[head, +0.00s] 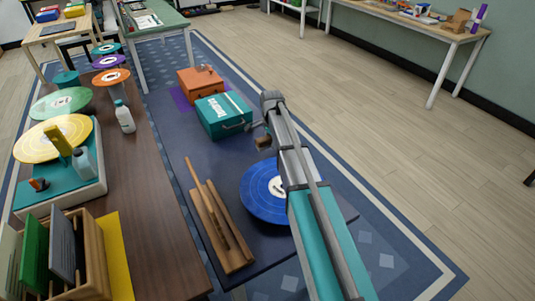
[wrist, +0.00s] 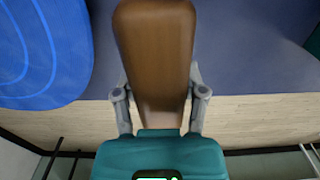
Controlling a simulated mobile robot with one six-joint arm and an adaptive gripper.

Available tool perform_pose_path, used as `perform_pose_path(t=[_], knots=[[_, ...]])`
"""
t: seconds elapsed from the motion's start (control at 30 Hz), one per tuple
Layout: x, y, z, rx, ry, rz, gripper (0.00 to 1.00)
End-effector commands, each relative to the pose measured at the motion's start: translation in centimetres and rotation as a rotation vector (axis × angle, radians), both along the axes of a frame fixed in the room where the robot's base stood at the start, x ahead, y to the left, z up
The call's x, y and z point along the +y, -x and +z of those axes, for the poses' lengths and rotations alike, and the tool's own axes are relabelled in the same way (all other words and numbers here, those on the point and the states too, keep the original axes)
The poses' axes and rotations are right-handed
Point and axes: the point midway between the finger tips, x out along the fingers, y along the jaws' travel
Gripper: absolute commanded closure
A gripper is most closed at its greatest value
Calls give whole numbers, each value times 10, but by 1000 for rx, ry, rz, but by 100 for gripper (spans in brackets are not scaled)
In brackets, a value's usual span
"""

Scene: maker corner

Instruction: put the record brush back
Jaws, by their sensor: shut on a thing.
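My gripper (head: 266,128) is shut on a brown wooden block, which I take to be the record brush (head: 263,143). In the wrist view the brush (wrist: 153,55) fills the space between the two grey fingers of the gripper (wrist: 161,95). In the head view the gripper is above the dark blue table (head: 180,145), right of the teal case and behind the blue record (head: 262,192). The brush looks held clear of the surface. Its underside is hidden.
A slotted wooden rack (head: 233,258) stands at the table's front left. A teal case (head: 222,117) and an orange case (head: 199,82) stand at the back. Left is a brown table (head: 160,225) with a turntable (head: 85,185), a white bottle (head: 124,118) and a record crate (head: 92,255).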

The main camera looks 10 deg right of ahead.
Motion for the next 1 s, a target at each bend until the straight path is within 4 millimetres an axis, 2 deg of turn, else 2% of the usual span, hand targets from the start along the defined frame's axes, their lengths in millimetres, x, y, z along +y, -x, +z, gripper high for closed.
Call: perform_pose_path(t=[0.03,0.13,0.67,0.87,1.0], knots=[[1,-5,-8,0,0,0,83],[1,-8,-11,0,0,0,83],[1,-11,-14,0,0,0,83],[2,-20,-27,0,0,0,83],[2,-18,-40,0,0,0,83]])
